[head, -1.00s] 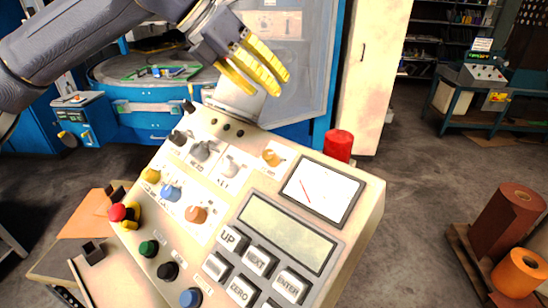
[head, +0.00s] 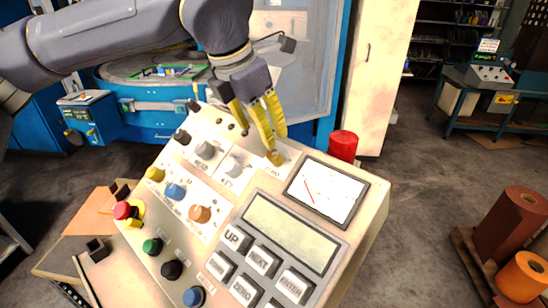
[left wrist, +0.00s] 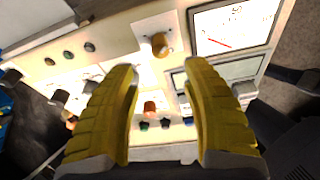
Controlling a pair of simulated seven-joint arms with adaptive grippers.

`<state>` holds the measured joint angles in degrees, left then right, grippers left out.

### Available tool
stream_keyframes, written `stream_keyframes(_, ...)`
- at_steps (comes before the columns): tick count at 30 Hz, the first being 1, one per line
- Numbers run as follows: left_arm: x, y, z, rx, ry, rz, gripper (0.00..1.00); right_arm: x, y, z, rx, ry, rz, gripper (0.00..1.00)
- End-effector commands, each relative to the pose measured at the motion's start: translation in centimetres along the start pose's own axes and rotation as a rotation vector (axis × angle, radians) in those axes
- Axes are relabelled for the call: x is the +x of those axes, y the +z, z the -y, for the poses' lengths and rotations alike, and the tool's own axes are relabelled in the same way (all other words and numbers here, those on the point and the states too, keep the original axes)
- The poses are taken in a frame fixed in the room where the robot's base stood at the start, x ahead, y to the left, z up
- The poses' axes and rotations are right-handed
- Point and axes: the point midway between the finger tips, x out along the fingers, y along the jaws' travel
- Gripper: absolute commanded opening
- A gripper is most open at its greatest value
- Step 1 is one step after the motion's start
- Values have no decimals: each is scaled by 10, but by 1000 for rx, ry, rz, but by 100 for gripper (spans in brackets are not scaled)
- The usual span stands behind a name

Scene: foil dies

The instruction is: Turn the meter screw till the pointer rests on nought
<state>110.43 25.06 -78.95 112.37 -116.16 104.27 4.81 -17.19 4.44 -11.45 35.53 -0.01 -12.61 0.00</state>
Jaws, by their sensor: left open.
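The meter (head: 328,194) is a white dial in a dark frame at the top right of the sloping panel. Its red pointer leans toward the left of the dial. It also shows at the top right of the left wrist view (left wrist: 240,22). A small orange-yellow knob (head: 275,158), apparently the meter screw, sits just left of the meter. My left gripper (head: 262,138) is open, its yellow fingers pointing down close to this knob. In the left wrist view the knob (left wrist: 160,45) shows between and beyond the fingertips, with no clear contact. My right gripper is out of view.
Grey knobs (head: 206,150), a blue knob (head: 175,191) and an orange knob (head: 199,214) stand left of the gripper. A display (head: 290,232) and keys lie below the meter. A red cylinder (head: 343,145) stands behind the panel's top edge.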

Motion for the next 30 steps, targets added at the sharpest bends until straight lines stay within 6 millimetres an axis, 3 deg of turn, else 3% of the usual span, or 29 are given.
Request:
stream_keyframes(6, 41, 0, 1, 0, -3, -2, 48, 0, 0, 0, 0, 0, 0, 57)
stream_keyframes(15, 84, 0, 1, -1, -2, -1, 48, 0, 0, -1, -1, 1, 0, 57)
stream_keyframes(21, 99, 0, 0, -1, -1, 0, 48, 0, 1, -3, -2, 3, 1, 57)
stream_keyframes(30, 105, 0, 0, -1, 0, 1, 48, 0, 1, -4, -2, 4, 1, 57)
